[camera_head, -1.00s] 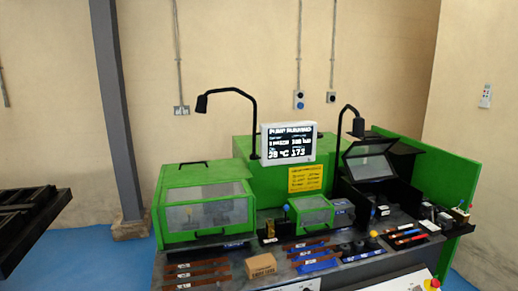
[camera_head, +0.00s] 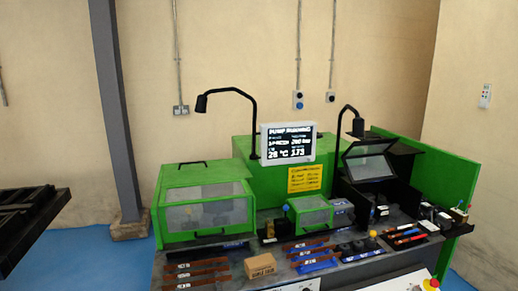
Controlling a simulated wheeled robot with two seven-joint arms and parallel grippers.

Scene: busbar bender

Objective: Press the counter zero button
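The busbar bender is a green machine with a dark work surface (camera_head: 225,254). Its display (camera_head: 288,143) on top shows a pump running heading, a temperature near 28 °C and the number 173. I cannot pick out which control is the counter zero button; the small labels are too blurred to read. A red emergency-style button (camera_head: 433,283) sits at the lower right edge of the view. A yellow knob (camera_head: 373,234) stands at the centre right of the work surface. Neither of my grippers is in view.
A clear-windowed green guard (camera_head: 205,215) stands at left, a smaller one (camera_head: 312,214) at centre. A cardboard box (camera_head: 260,267) and copper-brown bars (camera_head: 196,274) lie in front. Black lamps (camera_head: 201,103) arch above. A dark rack (camera_head: 30,222) is at far left.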

